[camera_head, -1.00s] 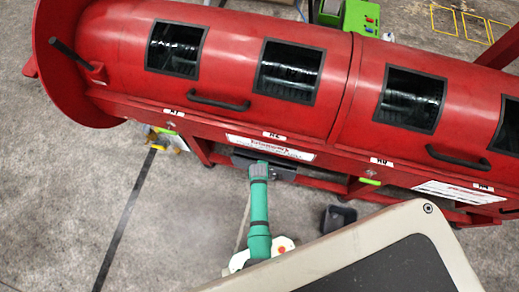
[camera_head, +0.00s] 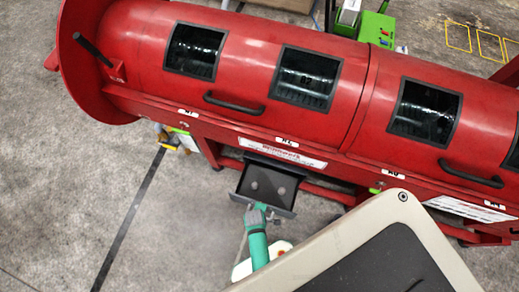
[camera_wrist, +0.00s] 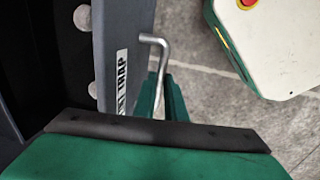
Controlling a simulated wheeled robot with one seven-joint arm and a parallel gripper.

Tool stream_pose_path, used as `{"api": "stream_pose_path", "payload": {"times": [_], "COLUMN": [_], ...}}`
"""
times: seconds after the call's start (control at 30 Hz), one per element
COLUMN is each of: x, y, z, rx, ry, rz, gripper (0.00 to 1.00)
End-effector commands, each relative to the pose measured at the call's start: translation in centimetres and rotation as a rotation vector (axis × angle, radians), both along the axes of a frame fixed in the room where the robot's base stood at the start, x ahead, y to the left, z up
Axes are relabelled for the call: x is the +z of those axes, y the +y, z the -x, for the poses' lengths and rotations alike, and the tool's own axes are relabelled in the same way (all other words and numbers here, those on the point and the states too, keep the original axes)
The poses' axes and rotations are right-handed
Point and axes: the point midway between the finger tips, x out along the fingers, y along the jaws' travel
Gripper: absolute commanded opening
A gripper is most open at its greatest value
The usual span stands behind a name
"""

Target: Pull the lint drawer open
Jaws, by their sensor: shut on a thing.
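The lint drawer (camera_head: 284,211) is a dark grey tray under the long red drum machine. In the head view it stands out from the machine's lower rail, with its inside showing and two pale round lumps (camera_head: 266,187) in it. In the wrist view its front panel (camera_wrist: 112,35) bears a white label, partly hidden, ending in "TRAP". A bent metal handle (camera_wrist: 154,41) stands off that panel. My green gripper (camera_head: 259,209) is at the drawer's front, its fingers (camera_wrist: 160,96) shut on the handle. The lower part of the grip is hidden behind my wrist.
The red drum machine (camera_head: 240,90) fills the top, with black handles and dark windows. A bright green box (camera_head: 376,28) stands behind it. A dark strip (camera_head: 130,215) crosses the concrete floor at left. The floor in front of the machine at left is clear.

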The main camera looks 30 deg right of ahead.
Motion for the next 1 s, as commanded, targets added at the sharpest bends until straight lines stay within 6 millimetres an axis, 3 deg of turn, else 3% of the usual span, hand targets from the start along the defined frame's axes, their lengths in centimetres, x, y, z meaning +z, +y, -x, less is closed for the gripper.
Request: {"api": "stream_pose_path", "payload": {"times": [0.4, 0.43, 0.5, 0.83, 1.0], "x": [0.0, 0.0, 0.0, 0.2, 1.8], "y": [0.3, 0.3, 0.3, 0.3, 0.5], "z": [0.1, 0.1, 0.1, 0.1, 0.4], "rx": [0.001, 0.001, 0.001, 0.002, 0.003], "ry": [-0.001, -0.001, -0.001, -0.001, -0.001], "rz": [-0.001, -0.001, -0.001, 0.0, 0.0], "gripper": [0.0, 0.18, 0.29, 0.29, 0.29]}}
